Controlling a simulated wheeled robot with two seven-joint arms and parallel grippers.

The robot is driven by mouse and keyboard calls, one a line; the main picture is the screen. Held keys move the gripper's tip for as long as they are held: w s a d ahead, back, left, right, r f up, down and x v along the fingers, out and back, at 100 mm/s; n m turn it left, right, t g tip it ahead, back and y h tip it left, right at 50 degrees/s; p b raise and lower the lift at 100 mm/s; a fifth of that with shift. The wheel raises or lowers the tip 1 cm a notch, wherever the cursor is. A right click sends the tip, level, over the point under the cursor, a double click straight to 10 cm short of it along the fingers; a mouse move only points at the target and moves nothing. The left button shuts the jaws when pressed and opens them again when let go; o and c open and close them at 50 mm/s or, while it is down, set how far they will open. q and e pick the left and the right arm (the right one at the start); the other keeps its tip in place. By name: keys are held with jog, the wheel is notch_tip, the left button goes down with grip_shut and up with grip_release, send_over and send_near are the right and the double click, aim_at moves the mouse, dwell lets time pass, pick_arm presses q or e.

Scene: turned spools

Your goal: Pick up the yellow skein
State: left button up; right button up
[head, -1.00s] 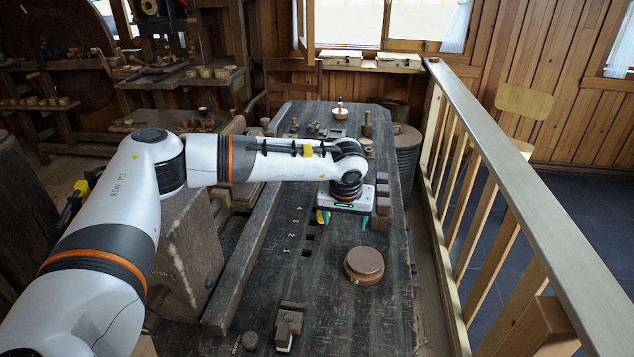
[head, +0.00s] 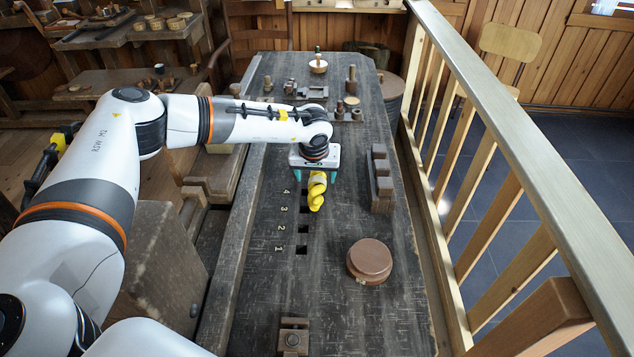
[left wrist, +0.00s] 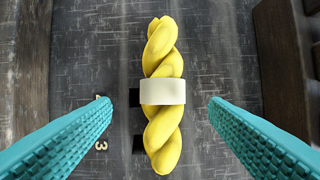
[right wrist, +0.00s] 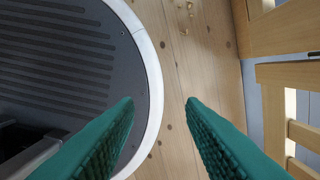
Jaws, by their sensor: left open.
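The yellow skein (head: 316,192) is a twisted hank lying on the dark workbench (head: 330,290), near the painted numbers 3 and 4. In the left wrist view the skein (left wrist: 162,50) runs up and down the picture with a white band (left wrist: 162,92) round its middle. My left gripper (head: 315,176) points down over it, hiding its far part in the head view. Its teal fingers are open, one on each side of the skein and apart from it. My right gripper (right wrist: 158,101) shows only in the right wrist view, open and empty above the wooden floor.
A round brown lidded box (head: 370,260) stands nearer on the bench. A dark wooden block piece (head: 381,180) lies right of the skein. Small turned items stand at the far end. A wooden railing (head: 520,190) runs along the right side.

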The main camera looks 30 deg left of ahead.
aim_at(317, 180)
pick_arm(q)
jog(key=shift+p+x, duration=0.65)
jog(key=shift+x, duration=2.1)
jog(key=shift+w+d, duration=0.1)
jog(key=shift+w, duration=0.05)
jog(key=c, duration=1.1)
